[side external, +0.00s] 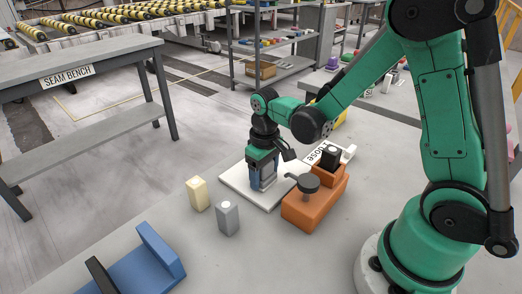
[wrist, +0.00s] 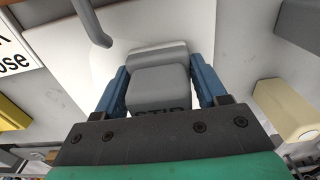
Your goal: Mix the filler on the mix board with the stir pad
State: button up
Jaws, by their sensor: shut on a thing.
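My gripper (side external: 263,180) points down over the white mix board (side external: 233,185), its blue fingers low at the board's surface. In the wrist view the two blue fingers of my gripper (wrist: 158,78) press on either side of a grey block, the stir pad (wrist: 158,90), with partly hidden lettering that looks like "STIR". The white board (wrist: 235,55) shows behind the pad. I cannot tell whether the pad touches the board. In the side view the fingers mostly hide the pad. I cannot make out any filler on the white board.
An orange block (side external: 305,212) with a dark round knob stands close at the board's right edge. A cream block (side external: 197,195) and a grey block (side external: 228,219) stand at its front left. A blue holder (side external: 150,262) lies at the lower left.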

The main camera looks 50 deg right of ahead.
aim_at(284, 167)
jog(key=shift+d, duration=1.75)
jog(key=shift+d+f, duration=0.1)
jog(key=shift+d, duration=1.65)
jog(key=shift+a+r, duration=0.1)
jog(key=shift+r, duration=2.9)
jog(key=shift+r, duration=0.1)
jog(key=shift+r, duration=1.4)
